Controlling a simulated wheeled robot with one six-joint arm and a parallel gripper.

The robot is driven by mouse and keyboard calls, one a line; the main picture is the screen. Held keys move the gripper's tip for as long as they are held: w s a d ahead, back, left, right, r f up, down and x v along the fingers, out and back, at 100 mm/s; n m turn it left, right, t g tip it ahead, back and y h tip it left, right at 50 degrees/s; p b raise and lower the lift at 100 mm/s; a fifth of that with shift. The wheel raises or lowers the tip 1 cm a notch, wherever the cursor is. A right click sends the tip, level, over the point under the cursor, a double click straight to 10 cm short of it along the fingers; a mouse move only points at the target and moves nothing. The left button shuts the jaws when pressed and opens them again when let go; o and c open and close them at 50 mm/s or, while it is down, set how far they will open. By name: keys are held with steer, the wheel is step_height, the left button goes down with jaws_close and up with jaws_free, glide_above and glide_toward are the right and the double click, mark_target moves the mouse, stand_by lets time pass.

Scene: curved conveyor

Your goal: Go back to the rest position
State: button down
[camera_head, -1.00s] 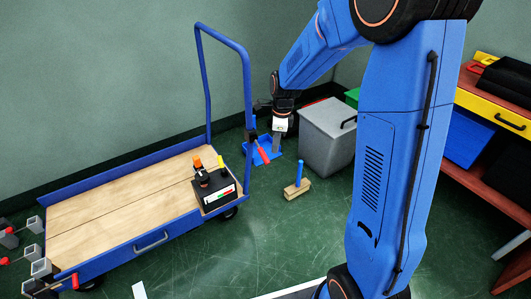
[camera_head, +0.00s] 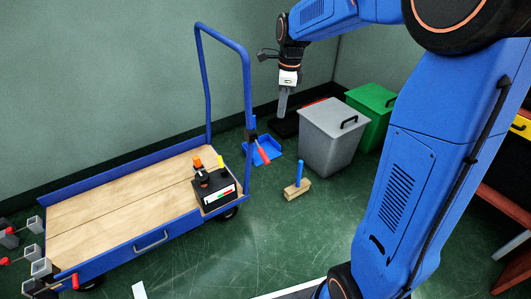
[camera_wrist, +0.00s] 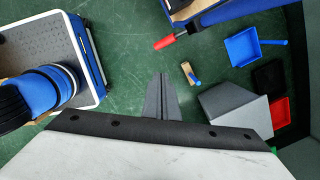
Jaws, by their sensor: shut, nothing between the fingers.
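My gripper (camera_head: 282,103) hangs from my blue arm in the upper middle of the head view, pointing down, left of the grey bin. Its fingers are shut together with nothing held. In the wrist view the shut fingers (camera_wrist: 162,97) show at the centre over bare green floor. No object touches them.
A blue-framed cart (camera_head: 100,208) with a wooden deck carries a black device (camera_head: 213,184). A grey bin (camera_head: 330,138), a green bin (camera_head: 373,112), a blue dustpan (camera_head: 266,148) and a brush (camera_head: 297,188) stand beyond.

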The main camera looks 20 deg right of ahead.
steer(key=shift+r, duration=0.4)
steer(key=s+d+r+n+t, duration=0.1)
steer(key=s+r+n, duration=0.1)
steer(key=s+n, duration=0.45)
steer(key=s+d+r+n+t, duration=0.15)
steer(key=s+n, duration=0.25)
steer(key=s, duration=0.6)
steer(key=s+f+n+t+h, duration=0.1)
steer(key=s+f+n+t, duration=0.1)
steer(key=s+n, duration=0.9)
steer(key=s+d+f, duration=0.1)
steer(key=s, duration=0.3)
steer(key=shift+s, duration=0.35)
steer(key=shift+a+n, duration=0.2)
steer(key=shift+n, duration=0.05)
